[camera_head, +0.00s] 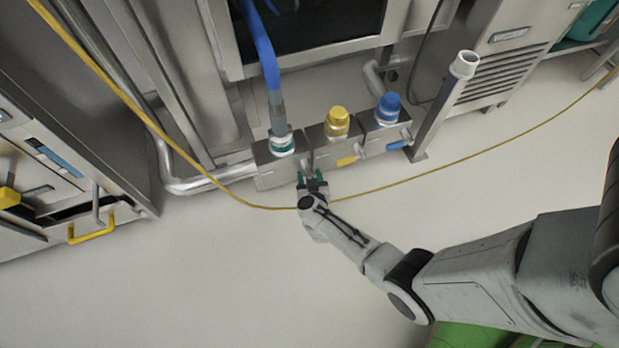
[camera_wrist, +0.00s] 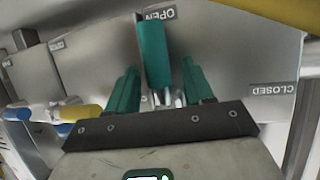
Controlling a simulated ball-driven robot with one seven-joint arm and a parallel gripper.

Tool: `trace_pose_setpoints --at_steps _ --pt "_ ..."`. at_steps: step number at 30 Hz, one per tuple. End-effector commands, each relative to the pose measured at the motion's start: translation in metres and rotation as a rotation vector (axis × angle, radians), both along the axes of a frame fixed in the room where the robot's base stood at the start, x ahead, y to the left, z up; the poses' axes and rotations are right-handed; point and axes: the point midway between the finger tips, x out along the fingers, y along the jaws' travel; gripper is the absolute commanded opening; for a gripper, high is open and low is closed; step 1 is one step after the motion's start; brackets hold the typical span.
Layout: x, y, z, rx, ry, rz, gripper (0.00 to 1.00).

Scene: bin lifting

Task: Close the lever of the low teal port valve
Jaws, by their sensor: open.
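The CLOSED label (camera_wrist: 272,89) is off to the right on the same face. My gripper (camera_head: 313,180) is at the front of this box. In the wrist view my gripper (camera_wrist: 160,80) is open, its teal fingers on either side of the lever. I cannot tell whether either finger touches it. In the head view the lever is hard to tell from the fingers.
Right of the teal box are a yellow-capped valve (camera_head: 337,124) with a yellow lever (camera_head: 347,161) and a blue-capped valve (camera_head: 388,110) with a blue lever (camera_head: 397,145). A slanted post (camera_head: 440,104) stands beyond. A yellow cable (camera_head: 455,165) crosses the open floor.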

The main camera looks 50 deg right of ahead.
Motion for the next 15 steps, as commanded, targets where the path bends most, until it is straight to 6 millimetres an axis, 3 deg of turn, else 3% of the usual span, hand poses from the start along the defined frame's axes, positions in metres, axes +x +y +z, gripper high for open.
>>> trace_pose_setpoints --at_steps 3,15 --pt "-0.0001 0.0001 0.0003 0.0 0.0 0.0 0.52" --pt "-0.0002 0.0002 0.0001 0.001 -0.001 0.0 0.13"
